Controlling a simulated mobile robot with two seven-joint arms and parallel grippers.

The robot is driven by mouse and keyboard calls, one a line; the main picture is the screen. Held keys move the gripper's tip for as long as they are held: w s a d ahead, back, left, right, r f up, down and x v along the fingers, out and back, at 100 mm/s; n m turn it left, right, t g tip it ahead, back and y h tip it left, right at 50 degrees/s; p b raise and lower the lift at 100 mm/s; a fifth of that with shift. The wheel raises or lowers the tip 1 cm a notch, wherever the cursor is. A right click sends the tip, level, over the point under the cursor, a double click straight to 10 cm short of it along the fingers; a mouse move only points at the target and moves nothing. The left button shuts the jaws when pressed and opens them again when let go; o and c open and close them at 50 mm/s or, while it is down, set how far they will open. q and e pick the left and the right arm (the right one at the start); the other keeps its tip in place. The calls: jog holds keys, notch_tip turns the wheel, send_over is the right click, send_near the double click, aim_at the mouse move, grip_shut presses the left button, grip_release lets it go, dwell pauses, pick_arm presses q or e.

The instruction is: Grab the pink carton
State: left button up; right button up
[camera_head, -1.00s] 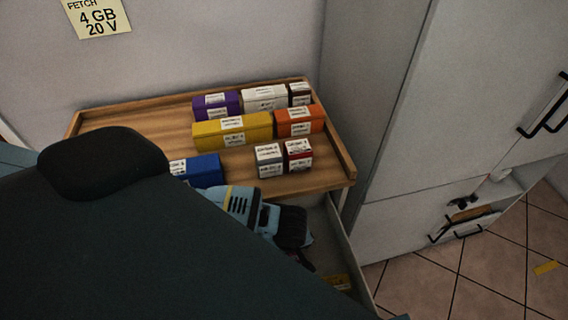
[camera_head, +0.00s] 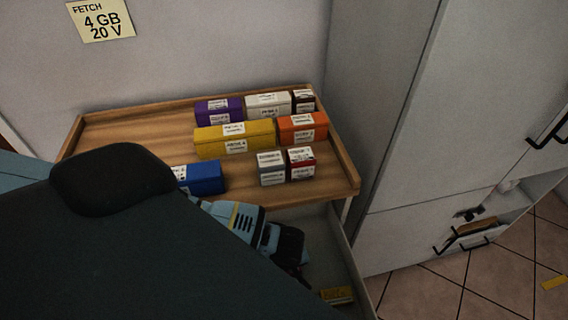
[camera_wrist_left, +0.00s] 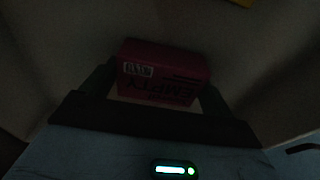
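The pink carton (camera_wrist_left: 165,68) shows in the left wrist view, dim, with a dark "EMPTY" print upside down and a small barcode label. It lies between the two fingers of my left gripper (camera_wrist_left: 158,88), one finger on each side. It is too dark to tell whether the fingers press on it. In the head view my left gripper (camera_head: 290,258) reaches down into the open drawer (camera_head: 350,262) below the wooden shelf, and the pink carton is hidden there. My right gripper is in neither view.
The wooden shelf (camera_head: 130,140) above the drawer holds several cartons, among them yellow (camera_head: 210,145), purple (camera_head: 205,113), orange (camera_head: 310,135) and blue (camera_head: 208,180). A yellow carton (camera_head: 337,295) lies in the drawer. A grey cabinet (camera_head: 400,215) stands close on the right.

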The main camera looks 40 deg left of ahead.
pick_arm(q)
jog(key=c, duration=0.5)
notch_tip(320, 180, up, 9)
jog(key=shift+p, duration=0.95)
jog(key=shift+r, duration=0.6)
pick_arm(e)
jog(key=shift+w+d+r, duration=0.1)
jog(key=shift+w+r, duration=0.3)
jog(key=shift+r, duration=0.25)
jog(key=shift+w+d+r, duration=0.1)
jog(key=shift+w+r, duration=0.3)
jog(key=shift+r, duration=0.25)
